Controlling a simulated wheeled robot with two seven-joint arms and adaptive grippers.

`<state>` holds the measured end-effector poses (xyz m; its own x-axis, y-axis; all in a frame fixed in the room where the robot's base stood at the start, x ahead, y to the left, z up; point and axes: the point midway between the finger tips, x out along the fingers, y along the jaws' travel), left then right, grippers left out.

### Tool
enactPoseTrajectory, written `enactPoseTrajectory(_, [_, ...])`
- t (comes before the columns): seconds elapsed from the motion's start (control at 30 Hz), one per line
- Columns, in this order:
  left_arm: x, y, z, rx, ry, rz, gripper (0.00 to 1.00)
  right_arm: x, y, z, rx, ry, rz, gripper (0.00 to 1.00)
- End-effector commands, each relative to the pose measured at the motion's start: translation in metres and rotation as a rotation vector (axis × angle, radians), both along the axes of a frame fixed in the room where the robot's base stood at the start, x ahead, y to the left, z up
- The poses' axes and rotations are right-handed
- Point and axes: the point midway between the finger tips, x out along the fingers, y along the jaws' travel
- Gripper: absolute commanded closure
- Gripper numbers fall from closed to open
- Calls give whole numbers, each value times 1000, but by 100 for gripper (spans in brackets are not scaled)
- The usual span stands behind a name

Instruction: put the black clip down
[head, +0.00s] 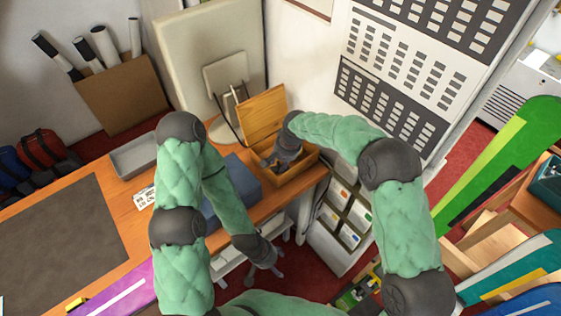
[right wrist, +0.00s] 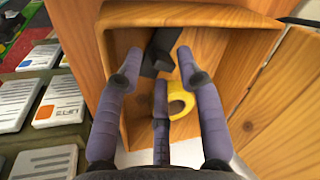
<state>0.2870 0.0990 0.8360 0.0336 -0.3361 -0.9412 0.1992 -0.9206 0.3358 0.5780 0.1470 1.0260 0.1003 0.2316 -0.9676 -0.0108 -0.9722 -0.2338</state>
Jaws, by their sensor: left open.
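The black clip (right wrist: 158,52) is a dark angular piece inside an open wooden box (right wrist: 215,15), against its inner wall in the right wrist view. The box also shows in the head view (head: 296,181). My right gripper (head: 270,163) reaches into the box. In the right wrist view its fingers (right wrist: 159,75) are spread apart, with the clip just beyond the tips and no finger visibly closed on it. The clip cannot be made out in the head view. My left gripper (head: 265,268) is open and empty, low in front of the desk edge.
A yellow ring (right wrist: 182,102) lies in the box, partly behind a finger. The box's hinged lid (head: 264,115) stands open beside the monitor (head: 226,75). A grey tray (head: 136,155) and dark mat (head: 65,235) are on the desk.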

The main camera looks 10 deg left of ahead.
Motion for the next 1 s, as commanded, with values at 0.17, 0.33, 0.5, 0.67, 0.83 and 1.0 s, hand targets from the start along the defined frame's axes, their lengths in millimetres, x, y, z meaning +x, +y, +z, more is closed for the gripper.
enactPoseTrajectory(0.17, [0, 0, 0, 0, 0, 0, 31, 0, 0, 0, 0, 0, 0, 63])
enactPoseTrajectory(0.33, [0, 0, 1, 0, 0, 0, 31, 0, -1, 10, 1, -2, 0, 63])
enactPoseTrajectory(0.5, [0, 0, 2, 0, 0, 0, 31, -2, -8, 38, 2, -4, -1, 63])
enactPoseTrajectory(0.67, [0, 0, 3, 0, 0, 0, 31, -6, -16, 70, 3, -4, -2, 63])
enactPoseTrajectory(0.83, [0, 0, 3, 0, 0, 0, 31, -9, -23, 97, 1, -2, -1, 63])
enactPoseTrajectory(1.0, [0, 0, 4, 0, 0, 0, 31, -11, -27, 113, 0, 0, 0, 63])
